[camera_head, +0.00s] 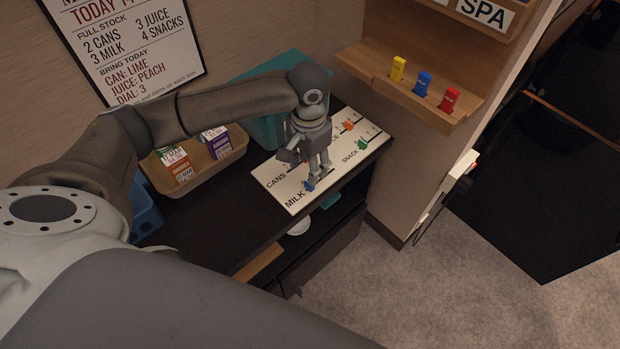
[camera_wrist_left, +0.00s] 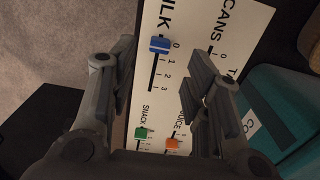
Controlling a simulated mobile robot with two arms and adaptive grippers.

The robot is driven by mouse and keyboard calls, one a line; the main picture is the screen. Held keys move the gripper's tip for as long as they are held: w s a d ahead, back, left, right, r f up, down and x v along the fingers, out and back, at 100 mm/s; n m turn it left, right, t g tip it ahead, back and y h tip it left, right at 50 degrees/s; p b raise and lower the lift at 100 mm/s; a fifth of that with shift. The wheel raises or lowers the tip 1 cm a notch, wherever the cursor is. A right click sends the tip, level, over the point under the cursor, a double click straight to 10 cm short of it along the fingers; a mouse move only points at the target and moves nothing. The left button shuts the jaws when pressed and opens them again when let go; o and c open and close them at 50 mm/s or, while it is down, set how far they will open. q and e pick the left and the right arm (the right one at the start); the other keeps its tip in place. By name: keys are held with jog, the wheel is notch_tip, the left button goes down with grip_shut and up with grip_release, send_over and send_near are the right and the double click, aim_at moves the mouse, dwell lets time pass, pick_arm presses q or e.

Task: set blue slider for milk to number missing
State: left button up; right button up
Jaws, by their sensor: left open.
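A white slider board (camera_head: 264,174) lies on the dark counter, with rows for cans, milk, juice and snacks. The blue slider (camera_wrist_left: 158,45) stands on the MILK scale, level with the 0 mark; it also shows in the head view (camera_head: 309,186) by the gripper's fingertips. The scale runs 0 to 3. My left gripper (camera_wrist_left: 160,58) points down over the board, open, with a finger on each side of the milk scale and no visible grip on the slider. The same gripper (camera_head: 318,176) partly covers the board in the head view. My right gripper is not in view.
A wall sign (camera_head: 125,45) reads full stock 3 milk, 2 cans, 3 juice, 4 snacks. Green (camera_wrist_left: 141,133) and orange (camera_wrist_left: 172,144) sliders stand nearby on the board. A teal box (camera_head: 262,130) and a tray of cartons (camera_head: 230,150) sit behind and left.

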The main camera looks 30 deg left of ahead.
pick_arm(q)
notch_tip(320, 180, down, 6)
jog(key=shift+f, duration=0.1)
jog(key=shift+w+f, duration=0.1)
jog(key=shift+f, duration=0.45)
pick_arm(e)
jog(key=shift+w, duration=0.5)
pick_arm(q)
grip_shut()
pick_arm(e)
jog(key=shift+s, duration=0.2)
